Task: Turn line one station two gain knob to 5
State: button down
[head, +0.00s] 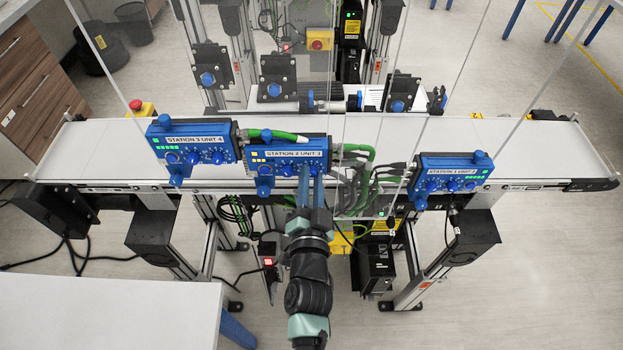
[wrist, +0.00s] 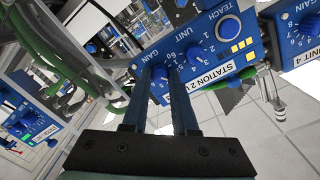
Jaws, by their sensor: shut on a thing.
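The blue station 2 box (head: 287,154), labelled "STATION 2 UNIT 3", is mounted in the middle of the conveyor's near side. It also shows close up in the wrist view (wrist: 236,70). Its gain knob (wrist: 159,86) sits under the printed word GAIN at the box's cable end. My gripper (head: 311,174) reaches up to the right end of this box. In the wrist view my gripper (wrist: 160,76) has its two blue fingers on either side of the gain knob, shut on it. The fingers hide much of the knob and its scale, so I cannot read its setting.
A similar blue box (head: 194,145), "STATION 3 UNIT 4", stands close on the left. The station 1 box (head: 452,178) is farther right. Green and black cables (head: 368,180) crowd the space just right of my gripper. A white table (head: 110,310) is at the lower left.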

jog(key=c, duration=0.7)
grip_release()
jog(key=shift+s+a+r+b, duration=0.15)
jog(key=shift+s+b, duration=0.9)
jog(key=shift+s, duration=2.2)
jog(key=shift+s+r+b, duration=0.1)
jog(key=shift+s+b, duration=0.9)
jog(key=shift+s, duration=2.25)
